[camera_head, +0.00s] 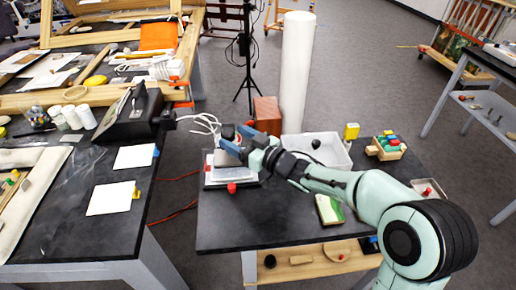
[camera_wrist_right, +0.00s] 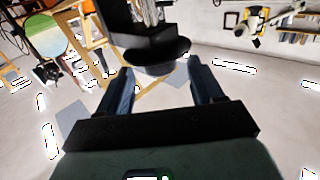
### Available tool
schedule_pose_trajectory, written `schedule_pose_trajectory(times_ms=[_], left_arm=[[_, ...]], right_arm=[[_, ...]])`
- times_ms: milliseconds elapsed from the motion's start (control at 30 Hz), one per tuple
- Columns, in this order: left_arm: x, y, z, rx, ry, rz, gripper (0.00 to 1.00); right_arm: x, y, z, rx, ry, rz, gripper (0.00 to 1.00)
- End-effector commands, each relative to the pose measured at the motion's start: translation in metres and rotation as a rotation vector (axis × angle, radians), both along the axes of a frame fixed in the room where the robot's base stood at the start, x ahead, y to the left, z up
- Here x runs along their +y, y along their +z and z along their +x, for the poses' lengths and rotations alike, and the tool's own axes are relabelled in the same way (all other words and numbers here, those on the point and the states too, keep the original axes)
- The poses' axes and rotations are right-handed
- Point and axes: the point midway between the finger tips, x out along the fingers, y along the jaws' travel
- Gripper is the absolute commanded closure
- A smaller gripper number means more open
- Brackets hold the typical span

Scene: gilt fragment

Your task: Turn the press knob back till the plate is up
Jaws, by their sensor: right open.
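The small press (camera_head: 222,172) stands near the left edge of the middle dark table, with a pale plate over a dark base. Its dark knob (camera_head: 228,131) is at the top, beside my right gripper (camera_head: 240,143). In the right wrist view, a dark round part, apparently the knob (camera_wrist_right: 155,58), lies between and just beyond the two blue fingers of my right gripper (camera_wrist_right: 160,82). The fingers are apart, with gaps on both sides of it. The gripper partly hides the press top, and I cannot tell the plate's exact height. My left gripper is not in view.
A reddish wooden block (camera_head: 267,115) and a white roll (camera_head: 297,70) stand behind the press. A white tray (camera_head: 325,152), a yellow block (camera_head: 351,131) and a wooden box of colored pieces (camera_head: 387,147) lie to the right.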

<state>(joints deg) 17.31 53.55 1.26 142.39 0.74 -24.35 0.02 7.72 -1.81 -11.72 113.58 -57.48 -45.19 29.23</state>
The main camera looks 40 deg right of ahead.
Motion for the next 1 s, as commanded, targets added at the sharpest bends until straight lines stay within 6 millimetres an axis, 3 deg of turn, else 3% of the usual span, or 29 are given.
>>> schedule_pose_trajectory(times_ms=[200,400,600,1000], left_arm=[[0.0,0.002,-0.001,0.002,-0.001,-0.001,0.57],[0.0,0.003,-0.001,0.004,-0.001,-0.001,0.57],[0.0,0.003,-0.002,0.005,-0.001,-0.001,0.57],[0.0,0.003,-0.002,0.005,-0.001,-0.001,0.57]], right_arm=[[-0.014,0.002,-0.051,-0.003,-0.003,0.0,0.34],[-0.022,0.001,-0.082,-0.001,-0.003,-0.001,0.34],[-0.024,0.001,-0.095,-0.002,0.0,0.0,0.34],[-0.024,0.0,-0.095,-0.001,0.0,0.0,0.34]])
